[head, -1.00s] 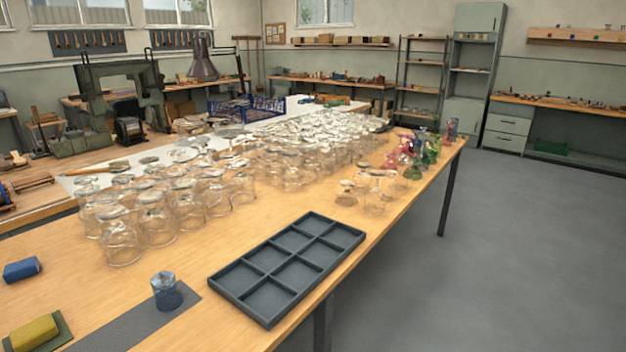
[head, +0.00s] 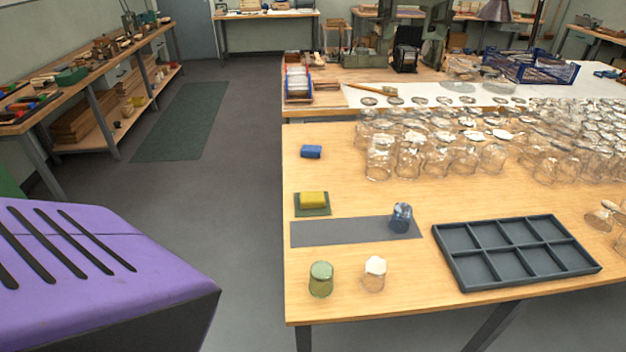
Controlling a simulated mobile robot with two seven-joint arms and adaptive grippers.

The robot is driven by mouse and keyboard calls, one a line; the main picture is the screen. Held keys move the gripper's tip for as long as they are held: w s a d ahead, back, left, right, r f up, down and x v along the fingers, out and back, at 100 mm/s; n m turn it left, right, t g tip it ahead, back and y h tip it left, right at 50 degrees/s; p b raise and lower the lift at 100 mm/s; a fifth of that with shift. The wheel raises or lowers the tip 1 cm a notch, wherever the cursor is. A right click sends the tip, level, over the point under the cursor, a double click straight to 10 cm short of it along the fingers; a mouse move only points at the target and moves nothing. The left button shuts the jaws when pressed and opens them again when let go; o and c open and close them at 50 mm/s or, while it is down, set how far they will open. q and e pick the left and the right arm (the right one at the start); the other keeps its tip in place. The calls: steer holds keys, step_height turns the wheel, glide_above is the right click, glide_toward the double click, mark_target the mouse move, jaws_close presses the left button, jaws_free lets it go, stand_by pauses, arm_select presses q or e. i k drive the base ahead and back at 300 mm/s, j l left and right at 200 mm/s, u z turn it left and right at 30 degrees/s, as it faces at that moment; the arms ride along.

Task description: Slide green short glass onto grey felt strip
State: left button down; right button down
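The green short glass (head: 320,279) stands on the wooden table near its front left corner. The grey felt strip (head: 340,232) lies flat behind it, and the glass is apart from the strip. A blue glass (head: 401,218) stands on the strip's right end. A clear glass with a whitish top (head: 374,273) stands just right of the green glass, in front of the strip. Neither of my grippers is in view.
A dark compartment tray (head: 440,236) lies right of the strip. A yellow block on a green pad (head: 313,200) and a blue block (head: 311,152) lie behind it. Many clear glasses (head: 437,160) crowd the back right. Open floor (head: 240,220) lies left of the table.

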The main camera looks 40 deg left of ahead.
mark_target(322, 271)
steer(key=u, duration=1.1)
